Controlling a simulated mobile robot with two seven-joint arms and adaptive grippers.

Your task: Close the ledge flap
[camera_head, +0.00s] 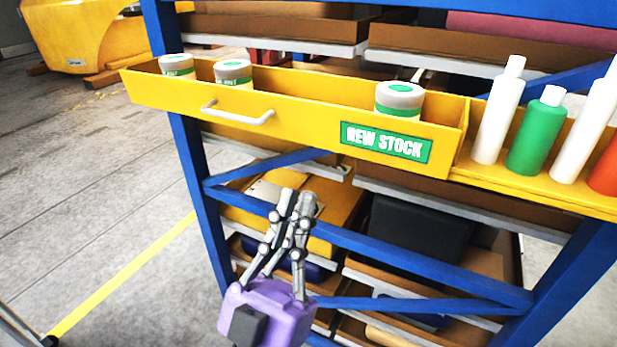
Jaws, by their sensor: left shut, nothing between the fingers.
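The flap looks like the yellow front panel (300,118) on the rack's upper shelf, with a white bar handle (237,113) and a green "NEW STOCK" label (386,143). It stands up as the front of a trough that is open at the top and juts out past the left blue post. I cannot tell how far its hinge is turned. My left gripper (296,199), with a purple body and grey fingers, is shut and empty. In the picture it is below the panel and handle, apart from both. My right gripper is not in view.
Jars stand behind the panel, two at left (233,73) and one at right (399,99). White and green bottles (528,132) stand on the yellow ledge at right. Blue rack braces (400,256) cross behind my gripper.

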